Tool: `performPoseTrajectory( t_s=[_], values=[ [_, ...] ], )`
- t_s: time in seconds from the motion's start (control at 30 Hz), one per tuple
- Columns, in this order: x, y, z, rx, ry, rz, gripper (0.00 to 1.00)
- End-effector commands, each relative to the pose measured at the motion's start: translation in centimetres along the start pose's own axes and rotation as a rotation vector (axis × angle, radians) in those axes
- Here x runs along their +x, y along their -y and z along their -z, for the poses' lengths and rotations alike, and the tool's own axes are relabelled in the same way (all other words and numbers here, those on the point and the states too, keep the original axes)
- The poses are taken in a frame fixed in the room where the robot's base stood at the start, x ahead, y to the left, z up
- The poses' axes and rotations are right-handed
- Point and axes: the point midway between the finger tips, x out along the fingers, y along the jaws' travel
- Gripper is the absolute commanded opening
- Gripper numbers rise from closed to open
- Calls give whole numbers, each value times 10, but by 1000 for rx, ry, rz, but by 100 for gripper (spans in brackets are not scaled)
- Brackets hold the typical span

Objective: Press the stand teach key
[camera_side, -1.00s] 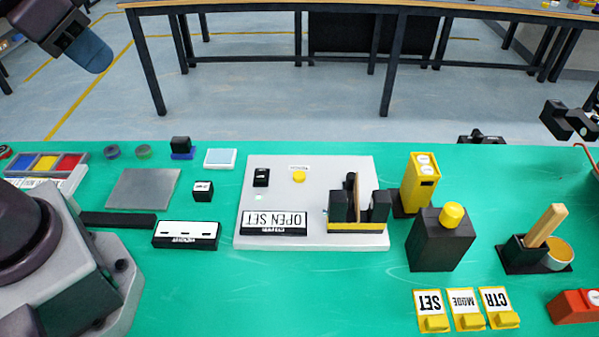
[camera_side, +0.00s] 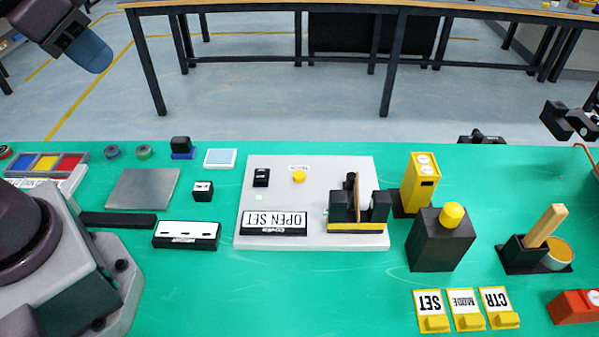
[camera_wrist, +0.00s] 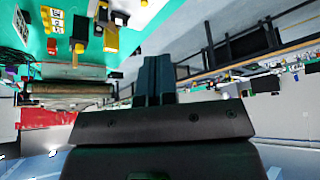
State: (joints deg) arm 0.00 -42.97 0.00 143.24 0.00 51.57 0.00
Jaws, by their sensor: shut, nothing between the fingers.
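A light grey stand plate (camera_side: 340,168) lies on the green bench in the side view. It carries a small round yellow key (camera_side: 299,177) with a white label behind it, too small to read. A black rocker-like switch (camera_side: 261,178) is to its left, and an "OPEN SET" sign (camera_side: 275,222) is in front. A black holder with a yellow band (camera_side: 357,225) stands at the plate's right. My gripper (camera_wrist: 156,72) shows in the wrist view, its dark fingers together and empty, away from the plate. I cannot tell which key is the teach key.
A black box (camera_side: 440,248) with a yellow knob and a yellow upright block (camera_side: 420,182) stand right of the plate. SET, MODE and CTR keys (camera_side: 467,322) are at the front right, near a red block (camera_side: 574,307). Open green bench lies in front of the plate.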

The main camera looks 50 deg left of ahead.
Motion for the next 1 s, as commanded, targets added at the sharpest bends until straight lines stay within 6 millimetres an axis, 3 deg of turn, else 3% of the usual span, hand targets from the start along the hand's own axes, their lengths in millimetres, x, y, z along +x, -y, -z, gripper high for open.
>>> performPoseTrajectory(
  t_s=[0.8, 1.0],
  values=[
    [0, 0, 0, 1, 0, -1, 0],
    [17, -4, -3, 17, 84, -8, 0]
  ],
)
